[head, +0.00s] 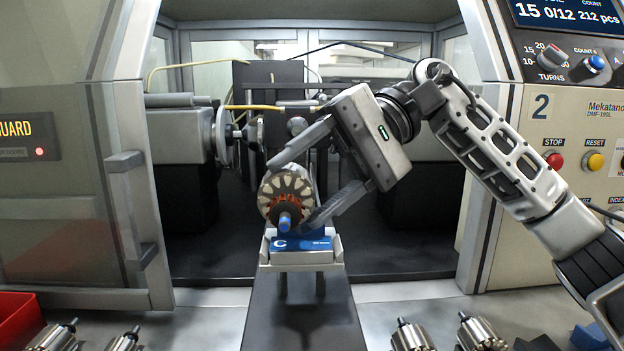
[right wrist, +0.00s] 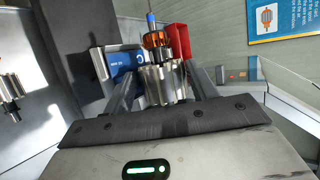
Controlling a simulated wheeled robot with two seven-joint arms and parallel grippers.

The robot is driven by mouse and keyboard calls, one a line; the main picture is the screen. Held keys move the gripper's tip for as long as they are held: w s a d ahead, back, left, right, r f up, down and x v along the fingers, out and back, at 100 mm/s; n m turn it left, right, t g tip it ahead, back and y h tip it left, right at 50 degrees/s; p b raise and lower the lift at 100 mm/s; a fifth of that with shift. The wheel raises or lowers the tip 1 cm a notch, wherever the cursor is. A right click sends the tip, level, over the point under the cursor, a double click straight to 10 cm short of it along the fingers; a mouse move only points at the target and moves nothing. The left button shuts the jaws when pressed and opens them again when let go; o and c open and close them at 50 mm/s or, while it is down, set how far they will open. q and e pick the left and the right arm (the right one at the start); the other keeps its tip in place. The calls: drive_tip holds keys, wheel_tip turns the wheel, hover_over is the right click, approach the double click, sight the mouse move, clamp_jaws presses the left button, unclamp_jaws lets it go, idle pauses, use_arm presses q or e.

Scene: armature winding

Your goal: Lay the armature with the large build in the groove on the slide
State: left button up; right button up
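The armature (head: 285,193), with a pale slotted face, copper windings and a blue shaft end, is between the fingers of my right gripper (head: 292,192). The fingers appear to close on its core from both sides; the armature also shows in the right wrist view (right wrist: 163,82). It is just above the blue block marked "C" (head: 302,244) on the slide (head: 303,310). The groove is hidden behind the armature and finger, so I cannot tell whether the armature touches it. My left gripper is not in view.
A red bin (head: 18,318) is at far left. The machine's frame posts (head: 125,165) flank the opening. Dark floor inside the machine is clear beside the slide.

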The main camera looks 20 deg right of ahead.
drive_tip(key=shift+f, duration=0.75)
drive_tip(key=shift+o, duration=0.3)
drive_tip(key=v, duration=0.8)
drive_tip(key=shift+r, duration=0.2)
drive_tip(key=shift+a+r, duration=0.2)
drive_tip(key=shift+r, duration=0.2)
